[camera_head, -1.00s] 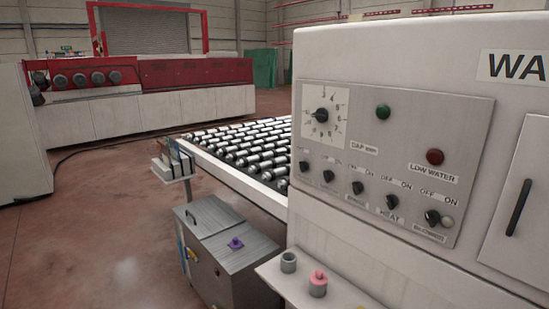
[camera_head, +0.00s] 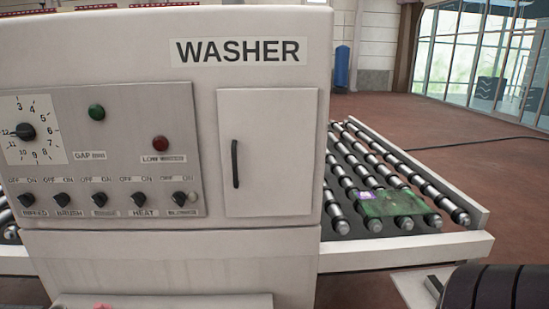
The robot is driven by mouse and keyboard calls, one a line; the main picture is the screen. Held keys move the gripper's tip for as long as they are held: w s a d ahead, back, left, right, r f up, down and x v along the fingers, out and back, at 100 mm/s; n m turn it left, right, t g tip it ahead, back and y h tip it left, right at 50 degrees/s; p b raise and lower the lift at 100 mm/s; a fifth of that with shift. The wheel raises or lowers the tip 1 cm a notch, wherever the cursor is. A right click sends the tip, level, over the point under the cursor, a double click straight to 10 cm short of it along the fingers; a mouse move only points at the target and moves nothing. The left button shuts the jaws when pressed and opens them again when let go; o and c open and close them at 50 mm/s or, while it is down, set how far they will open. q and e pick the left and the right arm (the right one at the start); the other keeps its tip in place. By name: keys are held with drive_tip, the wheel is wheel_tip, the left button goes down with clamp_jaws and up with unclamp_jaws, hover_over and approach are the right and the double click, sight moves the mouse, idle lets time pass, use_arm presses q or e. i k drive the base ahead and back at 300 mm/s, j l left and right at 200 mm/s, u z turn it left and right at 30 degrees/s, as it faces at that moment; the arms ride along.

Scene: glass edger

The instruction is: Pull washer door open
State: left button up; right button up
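The washer (camera_head: 250,20) is a large cream-white machine filling the left and middle of the head view, with a black WASHER label. Its door (camera_head: 273,150) is a flat white panel to the right of the control panel. The door looks shut, flush with the front. A dark vertical handle (camera_head: 235,164) is on the door's left side. Neither of my grippers shows in the view. A black, ribbed rounded part at the bottom right corner may be part of my arm; I cannot tell.
The grey control panel (camera_head: 105,150) has a dial, a green lamp, a red lamp and several switches. A roller conveyor (camera_head: 465,240) extends right from the washer, with a green glass piece (camera_head: 392,204) on it. A blue cylinder (camera_head: 342,66) and glass doors stand behind. Red-brown floor is open at right.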

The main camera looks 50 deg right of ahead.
sight(266, 136)
drive_tip(key=z, duration=1.6)
